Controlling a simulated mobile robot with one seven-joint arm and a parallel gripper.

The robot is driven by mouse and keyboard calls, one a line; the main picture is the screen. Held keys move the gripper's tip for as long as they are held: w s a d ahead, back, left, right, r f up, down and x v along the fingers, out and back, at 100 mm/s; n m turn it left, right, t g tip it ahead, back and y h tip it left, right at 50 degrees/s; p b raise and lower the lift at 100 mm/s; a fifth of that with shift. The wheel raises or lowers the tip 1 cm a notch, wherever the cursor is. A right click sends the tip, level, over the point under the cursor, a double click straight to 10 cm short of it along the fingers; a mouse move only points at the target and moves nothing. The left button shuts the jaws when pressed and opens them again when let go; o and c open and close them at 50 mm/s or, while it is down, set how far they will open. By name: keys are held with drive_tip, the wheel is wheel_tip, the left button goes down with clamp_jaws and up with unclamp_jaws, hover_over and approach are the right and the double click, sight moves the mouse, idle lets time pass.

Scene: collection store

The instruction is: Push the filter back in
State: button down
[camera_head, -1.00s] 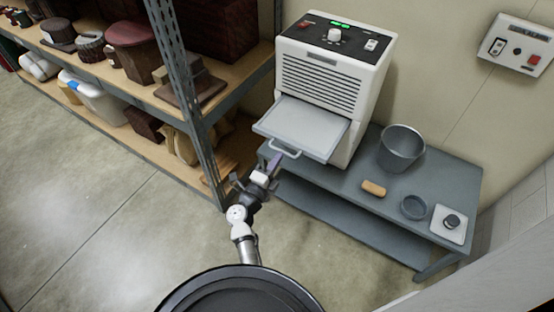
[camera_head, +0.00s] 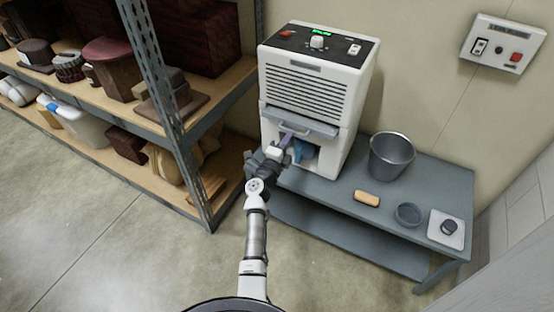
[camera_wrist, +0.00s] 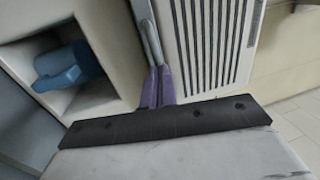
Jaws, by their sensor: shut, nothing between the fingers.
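The filter (camera_head: 315,128) is a grey tray-like slide in the front of the white dehumidifier (camera_head: 345,100). In the wrist view the purple fingers (camera_wrist: 158,88) meet the end of the grey handle (camera_wrist: 150,40), beside the louvred panel. Exact contact is hard to tell.
Below the filter is an open recess with a blue part (camera_wrist: 68,68). The dehumidifier stands on a grey bench (camera_head: 330,190) with a bucket (camera_head: 391,157), a tan block (camera_head: 367,197), a small dish (camera_head: 408,214) and a white pad (camera_head: 447,229). A loaded shelf (camera_head: 190,135) stands left.

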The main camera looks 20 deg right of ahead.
sight(296, 126)
drive_tip(key=x, duration=0.1)
drive_tip(key=f+b+x, duration=0.1)
drive_tip(key=x, duration=0.1)
drive_tip(key=shift+w+d+r, duration=0.1)
drive_tip(key=shift+w+d, duration=0.1)
drive_tip(key=shift+d, duration=0.1)
drive_tip(key=shift+w+r, duration=0.15)
drive_tip(key=shift+r, duration=0.25)
drive_tip(key=shift+d, duration=0.1)
